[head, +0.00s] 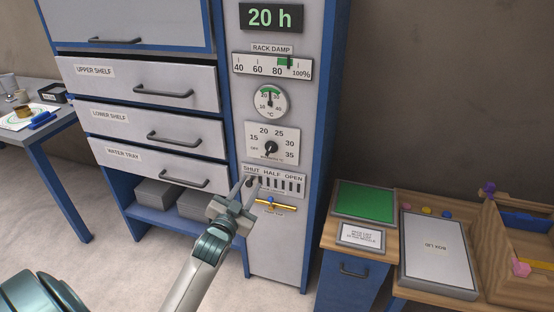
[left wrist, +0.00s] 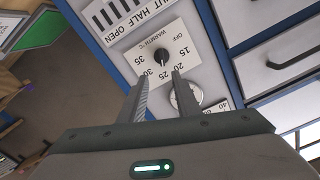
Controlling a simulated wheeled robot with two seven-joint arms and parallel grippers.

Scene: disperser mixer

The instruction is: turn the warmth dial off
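The warmth dial (head: 271,147) is a black knob on a white plate on the cabinet's grey front column, marked OFF and 15 to 35. In the left wrist view the dial (left wrist: 162,57) appears upside down, past the fingertips, with its light pointer mark towards 25. My left gripper (head: 247,184) is open and empty, below and left of the dial, in front of the SHUT/HALF/OPEN vent plate. In the left wrist view the two fingers (left wrist: 158,82) stand apart with nothing between them, and do not visibly touch the knob. My right gripper is not in view.
Above the dial are a round thermometer (head: 270,101), a rack damp scale (head: 272,66) and a 20 h display (head: 271,17). The vent plate (head: 286,184) and a brass bar (head: 275,205) are below. Drawers with handles lie left. A bench with a green pad (head: 365,202) stands right.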

